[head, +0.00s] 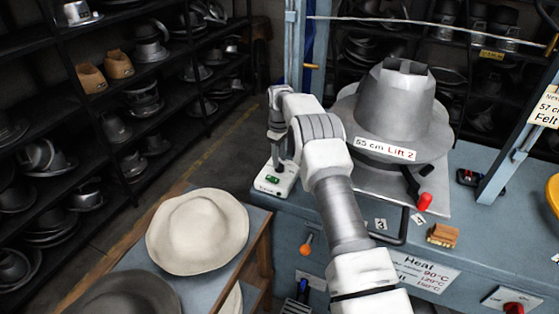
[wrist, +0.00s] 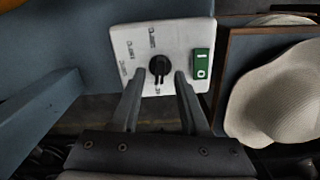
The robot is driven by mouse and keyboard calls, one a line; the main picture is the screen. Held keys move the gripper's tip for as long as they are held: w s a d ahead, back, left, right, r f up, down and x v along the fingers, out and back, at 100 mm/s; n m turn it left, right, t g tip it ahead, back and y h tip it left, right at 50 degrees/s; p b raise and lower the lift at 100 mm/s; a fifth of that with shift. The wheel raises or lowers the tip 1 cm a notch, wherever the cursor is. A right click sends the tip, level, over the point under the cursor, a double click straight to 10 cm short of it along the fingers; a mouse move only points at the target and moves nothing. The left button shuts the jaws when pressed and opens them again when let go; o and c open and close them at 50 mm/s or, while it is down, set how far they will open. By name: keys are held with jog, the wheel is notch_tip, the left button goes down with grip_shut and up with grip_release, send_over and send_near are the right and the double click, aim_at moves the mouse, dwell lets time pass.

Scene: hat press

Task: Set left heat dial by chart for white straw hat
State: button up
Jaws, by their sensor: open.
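The left heat dial (wrist: 159,66) is a black knob on a white panel (wrist: 125,40) with small printed marks and a green I/O switch (wrist: 201,63). The panel also shows in the head view (head: 268,183), where my arm partly hides the dial. My gripper (wrist: 160,78) is open, its fingertips on either side of the dial's lower edge; contact is unclear. I cannot tell which mark the dial points to. The heat chart (head: 424,272) lists 90, 120 and 150°C; its left-hand words are too small to read. The white straw hat (head: 198,230) lies on the left table.
A grey metal hat block (head: 405,100) labelled "55 cm Lift 2" stands on the press behind my arm. A red-tipped lever (head: 424,202), a wooden brush (head: 442,235) and a red knob (head: 513,308) are to the right. A dark hat (head: 125,294) lies front left.

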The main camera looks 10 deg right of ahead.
jog(key=shift+f, duration=0.7)
grip_shut()
